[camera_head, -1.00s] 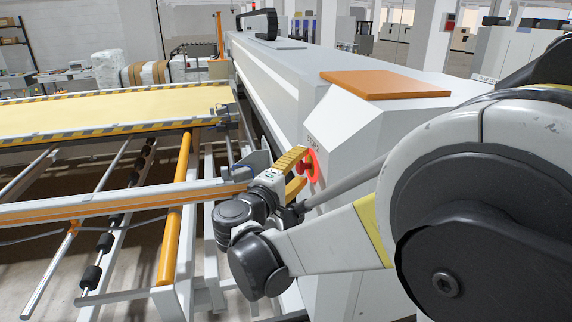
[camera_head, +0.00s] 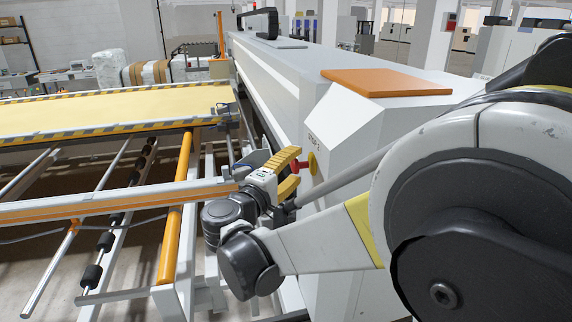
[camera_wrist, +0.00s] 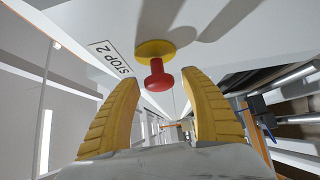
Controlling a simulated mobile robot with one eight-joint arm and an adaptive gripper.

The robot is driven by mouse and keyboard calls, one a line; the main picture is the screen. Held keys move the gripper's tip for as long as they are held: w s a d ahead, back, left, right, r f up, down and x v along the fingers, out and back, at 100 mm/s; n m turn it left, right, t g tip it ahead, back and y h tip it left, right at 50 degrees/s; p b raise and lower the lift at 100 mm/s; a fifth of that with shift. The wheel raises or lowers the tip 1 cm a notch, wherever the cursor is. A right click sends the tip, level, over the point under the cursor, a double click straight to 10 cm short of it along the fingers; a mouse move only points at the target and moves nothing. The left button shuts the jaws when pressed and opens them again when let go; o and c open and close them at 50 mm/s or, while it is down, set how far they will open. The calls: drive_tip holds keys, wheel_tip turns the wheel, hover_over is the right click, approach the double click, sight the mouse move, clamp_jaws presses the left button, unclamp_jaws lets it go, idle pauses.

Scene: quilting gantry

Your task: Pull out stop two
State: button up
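Stop two is a red mushroom knob on a short stem in front of a round yellow base (camera_head: 313,164), on the white machine's side. In the wrist view the red knob (camera_wrist: 159,77) stands out from the yellow base (camera_wrist: 155,50), next to a "STOP 2" label (camera_wrist: 110,58). My gripper (camera_head: 295,166) has yellow ribbed fingers and is open. In the wrist view its fingertips (camera_wrist: 162,77) are well apart, one on each side of the knob, with visible gaps. Neither finger appears to touch it.
The white machine housing (camera_head: 345,130) with an orange top panel (camera_head: 385,82) rises behind the stop. A rail with an orange stripe (camera_head: 120,204) and a yellow upright bar (camera_head: 175,210) stand close left of my gripper. A yellow quilting bed (camera_head: 110,105) lies beyond.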

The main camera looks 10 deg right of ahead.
drive_tip(key=shift+s, duration=0.1)
drive_tip(key=v, duration=1.2)
